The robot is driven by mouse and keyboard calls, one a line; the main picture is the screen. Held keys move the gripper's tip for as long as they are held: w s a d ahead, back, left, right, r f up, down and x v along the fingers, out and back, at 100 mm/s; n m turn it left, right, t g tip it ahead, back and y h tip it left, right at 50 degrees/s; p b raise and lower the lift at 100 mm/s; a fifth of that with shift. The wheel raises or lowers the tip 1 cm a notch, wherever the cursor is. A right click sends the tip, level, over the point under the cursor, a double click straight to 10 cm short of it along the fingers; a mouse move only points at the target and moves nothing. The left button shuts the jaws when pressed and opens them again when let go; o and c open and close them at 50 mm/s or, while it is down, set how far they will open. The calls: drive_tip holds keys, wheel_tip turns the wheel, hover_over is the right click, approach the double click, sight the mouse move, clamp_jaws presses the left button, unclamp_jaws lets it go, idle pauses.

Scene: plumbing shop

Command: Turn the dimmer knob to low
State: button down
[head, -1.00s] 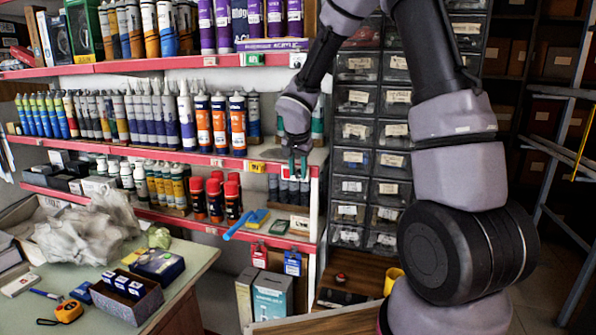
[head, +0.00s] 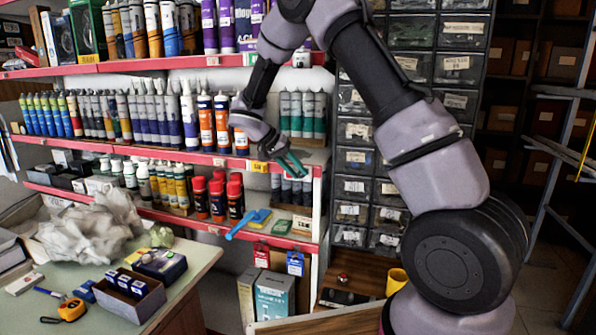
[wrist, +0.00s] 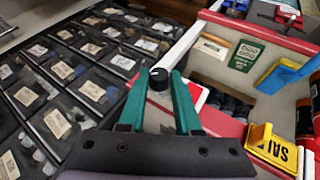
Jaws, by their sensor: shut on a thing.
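The dimmer knob (wrist: 158,77) is a small round dark knob with a pale mark on top, seen in the wrist view. It sits beside a white plate (wrist: 196,96) with a red edge, on the end of the red shelf edge. My gripper (wrist: 159,80) has its green fingers on either side of the knob, shut on it. In the head view my gripper (head: 298,165) slants down and right to the white plate (head: 292,173). The knob is too small and covered to make out there. I cannot read its setting.
Red-edged shelves (head: 150,160) carry rows of tubes and cans close to my wrist. A cabinet of small labelled drawers (head: 362,186) stands just right of the gripper. A yellow price tag (wrist: 272,148) and a blue-handled brush (head: 246,225) are near. A cluttered table (head: 185,275) is at lower left.

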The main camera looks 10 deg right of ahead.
drive_tip(key=h, duration=0.1)
drive_tip(key=g+h, duration=0.1)
drive_tip(key=h, duration=0.1)
drive_tip(key=f+n+g+h, duration=0.1)
drive_tip(key=shift+w+a+h, duration=0.15)
drive_tip(key=shift+a+h, duration=0.25)
drive_tip(key=shift+f+n+g+h, duration=0.15)
drive_tip(key=shift+n+g+h, duration=0.2)
drive_tip(key=shift+h, duration=0.55)
drive_tip(key=shift+f+n+g+h, duration=0.1)
drive_tip(key=shift+n+g+h, duration=0.25)
drive_tip(key=shift+h, duration=0.55)
drive_tip(key=shift+w, duration=0.1)
drive_tip(key=c, duration=0.9)
unclamp_jaws()
drive_tip(key=w+a, duration=0.1)
drive_tip(key=a, duration=0.9)
drive_tip(key=shift+a+r, duration=0.35)
drive_tip(key=shift+r, duration=0.1)
drive_tip(key=shift+w, duration=0.1)
